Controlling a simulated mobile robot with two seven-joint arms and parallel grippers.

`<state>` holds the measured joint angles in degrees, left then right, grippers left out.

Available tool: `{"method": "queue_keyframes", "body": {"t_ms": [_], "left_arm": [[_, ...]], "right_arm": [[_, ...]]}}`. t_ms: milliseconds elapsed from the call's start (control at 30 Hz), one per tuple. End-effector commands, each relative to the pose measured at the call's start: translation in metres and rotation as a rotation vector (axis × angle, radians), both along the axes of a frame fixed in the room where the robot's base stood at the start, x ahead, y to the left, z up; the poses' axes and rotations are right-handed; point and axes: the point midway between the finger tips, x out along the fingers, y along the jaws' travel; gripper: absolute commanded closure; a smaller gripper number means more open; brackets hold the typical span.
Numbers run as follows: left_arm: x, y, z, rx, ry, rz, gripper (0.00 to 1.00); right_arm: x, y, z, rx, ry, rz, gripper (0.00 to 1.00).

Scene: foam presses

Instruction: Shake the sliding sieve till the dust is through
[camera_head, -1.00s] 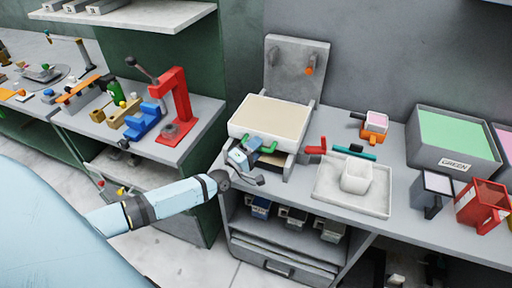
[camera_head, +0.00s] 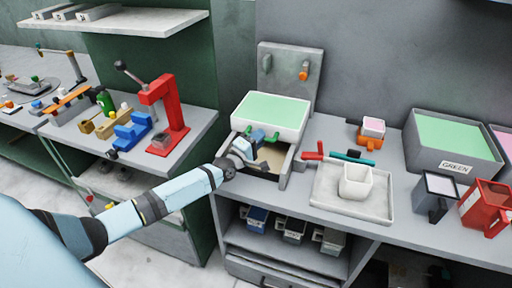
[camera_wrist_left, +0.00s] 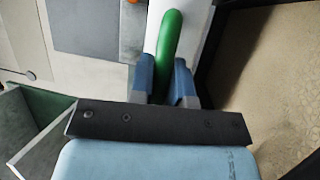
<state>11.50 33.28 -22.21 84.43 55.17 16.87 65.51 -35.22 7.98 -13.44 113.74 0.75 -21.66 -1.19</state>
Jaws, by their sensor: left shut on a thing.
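The sliding sieve (camera_head: 288,131) is a white box on the grey bench, with a flat green layer (camera_head: 273,107) inside. It sits toward the back of its grey frame (camera_head: 285,172). Beige dust (camera_head: 272,157) shows in the space below and in front of it; it also fills the right of the left wrist view (camera_wrist_left: 270,85). My left gripper (camera_head: 247,148) is at the sieve's front, shut on its green handle (camera_wrist_left: 170,45), which lies between the blue fingers in the wrist view. My right gripper is not in view.
A white tray (camera_head: 325,194) with a white cup (camera_head: 355,184) stands right of the frame. A grey bin labelled GREEN (camera_head: 455,166), a grey mug (camera_head: 431,203) and a red container (camera_head: 484,205) stand farther right. A red press (camera_head: 170,122) stands on the left bench.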

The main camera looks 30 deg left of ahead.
Motion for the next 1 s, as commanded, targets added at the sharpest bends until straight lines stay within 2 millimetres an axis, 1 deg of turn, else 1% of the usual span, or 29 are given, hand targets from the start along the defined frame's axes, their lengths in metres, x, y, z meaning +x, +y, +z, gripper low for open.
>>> {"method": "queue_keyframes", "body": {"t_ms": [33,200,233,267,300,333,567,700,767,867,1000], "left_arm": [[0.001,0.001,0.003,0.0,-0.003,0.002,1.0],[0.001,0.002,0.004,0.001,-0.004,0.003,1.0],[0.001,0.002,0.004,0.001,-0.005,0.003,0.79],[0.001,0.002,0.004,0.001,-0.005,0.003,0.72],[0.001,0.002,0.004,0.001,-0.005,0.003,0.62],[0.001,0.002,0.004,0.001,-0.005,0.003,0.59],[0.001,0.001,0.003,0.001,-0.003,0.002,0.59],[-0.006,0.002,0.001,0.001,-0.002,0.002,0.59],[-0.012,0.003,-0.001,0.001,-0.001,0.001,0.59],[-0.029,0.006,-0.005,0.002,-0.001,0.001,0.59],[-0.06,0.011,-0.011,0.002,0.001,0.0,0.59]], "right_arm": [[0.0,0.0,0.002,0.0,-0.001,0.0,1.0],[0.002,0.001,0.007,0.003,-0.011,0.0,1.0],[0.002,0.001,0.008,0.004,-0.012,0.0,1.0],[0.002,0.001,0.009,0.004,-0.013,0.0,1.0],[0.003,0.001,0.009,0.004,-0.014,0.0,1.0],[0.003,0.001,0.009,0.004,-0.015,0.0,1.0],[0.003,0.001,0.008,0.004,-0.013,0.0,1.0],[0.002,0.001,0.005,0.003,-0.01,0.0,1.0],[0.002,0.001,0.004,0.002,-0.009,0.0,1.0],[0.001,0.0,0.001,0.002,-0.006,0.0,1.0],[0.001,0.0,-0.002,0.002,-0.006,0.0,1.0]]}}
